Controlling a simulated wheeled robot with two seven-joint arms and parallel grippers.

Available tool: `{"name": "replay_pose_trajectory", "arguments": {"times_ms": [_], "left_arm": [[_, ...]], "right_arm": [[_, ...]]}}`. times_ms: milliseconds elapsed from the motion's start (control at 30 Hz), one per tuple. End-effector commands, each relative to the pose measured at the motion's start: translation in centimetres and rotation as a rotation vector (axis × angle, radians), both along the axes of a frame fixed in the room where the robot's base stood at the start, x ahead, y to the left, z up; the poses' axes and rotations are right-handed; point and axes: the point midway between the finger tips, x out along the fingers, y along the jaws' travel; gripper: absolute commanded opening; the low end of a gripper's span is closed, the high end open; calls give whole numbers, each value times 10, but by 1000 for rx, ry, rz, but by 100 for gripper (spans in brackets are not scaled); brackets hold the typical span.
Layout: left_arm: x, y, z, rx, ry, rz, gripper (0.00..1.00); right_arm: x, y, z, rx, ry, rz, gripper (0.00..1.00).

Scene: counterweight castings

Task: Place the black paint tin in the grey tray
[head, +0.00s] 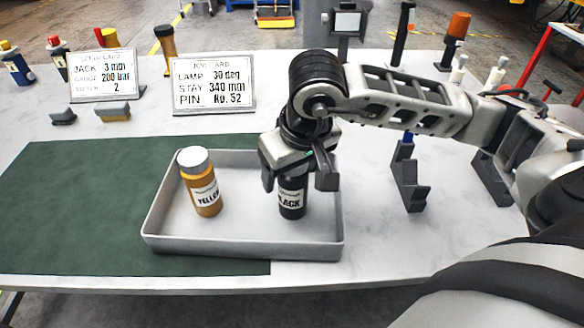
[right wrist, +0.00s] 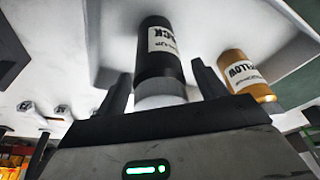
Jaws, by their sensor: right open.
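The black paint tin (head: 292,203), labelled BLACK, stands upright in the right part of the grey tray (head: 240,247). My right gripper (head: 297,177) is above it and open, with one finger on each side of its upper part. In the right wrist view the tin (right wrist: 157,50) with its pale cap sits between the two parted fingers (right wrist: 162,90). The gripper hides the tin's top in the head view. My left gripper is not in view.
A yellow tin (head: 204,188) with a white cap stands in the tray's left part. A green mat (head: 80,200) lies to the left. Two printed cards (head: 213,86) (head: 104,75) stand behind. Dark brackets (head: 410,188) stand right of the tray, below my right arm.

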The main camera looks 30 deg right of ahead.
Motion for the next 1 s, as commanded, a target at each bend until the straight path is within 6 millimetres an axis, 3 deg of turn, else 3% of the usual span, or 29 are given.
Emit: {"name": "replay_pose_trajectory", "arguments": {"times_ms": [233,700,1000], "left_arm": [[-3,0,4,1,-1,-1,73],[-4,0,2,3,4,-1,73],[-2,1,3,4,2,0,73]], "right_arm": [[-1,0,14,1,-5,0,70],[-27,1,104,1,-5,0,70],[-32,1,120,0,0,0,70]]}}
